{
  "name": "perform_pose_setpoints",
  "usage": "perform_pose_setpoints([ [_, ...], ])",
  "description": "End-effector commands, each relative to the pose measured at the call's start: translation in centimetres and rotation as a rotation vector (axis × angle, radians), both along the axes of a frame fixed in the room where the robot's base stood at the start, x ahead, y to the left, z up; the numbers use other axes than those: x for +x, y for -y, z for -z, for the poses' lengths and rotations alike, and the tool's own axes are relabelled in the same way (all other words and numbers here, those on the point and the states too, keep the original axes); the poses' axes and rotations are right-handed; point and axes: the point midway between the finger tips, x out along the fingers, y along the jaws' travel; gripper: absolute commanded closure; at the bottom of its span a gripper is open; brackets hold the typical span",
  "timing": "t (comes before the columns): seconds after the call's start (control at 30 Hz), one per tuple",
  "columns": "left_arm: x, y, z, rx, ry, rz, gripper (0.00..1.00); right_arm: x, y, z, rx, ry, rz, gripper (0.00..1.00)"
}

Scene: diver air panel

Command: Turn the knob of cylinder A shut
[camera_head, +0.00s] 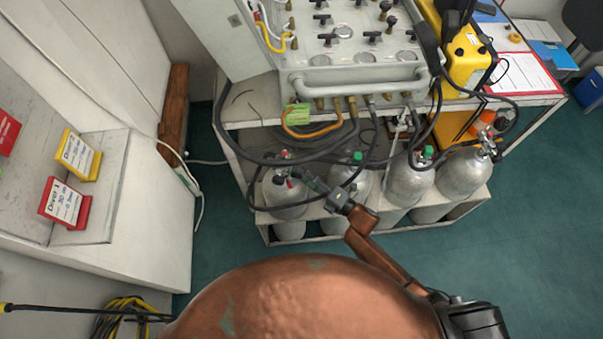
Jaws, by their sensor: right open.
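Several silver gas cylinders stand in a row in a low white rack under the panel. The leftmost cylinder (286,200) has a valve with a small red part (281,172) at its top. No letter can be read on any cylinder, so I cannot tell from a label which is A. My right gripper (301,176) is open, with its fingers at the leftmost cylinder's valve. I cannot tell whether they touch the knob, as the fingers and hoses partly hide it. The second cylinder (349,190) and third cylinder (409,187) have green parts on top. My left gripper is out of view.
Black hoses (240,158) and an orange hose (322,134) hang close above the valves. The white air panel (345,62) with its handle overhangs the rack (385,222). Red and yellow cards stand on a shelf at left. The green floor is clear at right.

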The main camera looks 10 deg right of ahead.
Motion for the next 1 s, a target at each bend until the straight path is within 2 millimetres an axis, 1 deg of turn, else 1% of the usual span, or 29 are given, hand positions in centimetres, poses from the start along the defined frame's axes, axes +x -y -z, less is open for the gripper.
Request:
perform_pose_setpoints([
  [0.03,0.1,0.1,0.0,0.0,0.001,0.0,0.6,-0.8,0.8,0.2,-0.003,-0.003,0.001,0.53],
  [0.3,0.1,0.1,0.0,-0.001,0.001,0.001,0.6,-4.7,4.8,0.3,-0.003,-0.003,0.002,0.53],
  [0.5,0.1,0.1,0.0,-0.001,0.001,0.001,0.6,-6.7,6.8,0.3,-0.001,-0.002,0.001,0.53],
  [0.67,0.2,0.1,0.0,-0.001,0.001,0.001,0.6,-7.3,7.4,0.3,-0.001,-0.002,0.001,0.53],
  [1.0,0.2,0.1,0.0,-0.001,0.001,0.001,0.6,-7.3,7.5,0.3,0.003,-0.009,0.007,0.53],
])
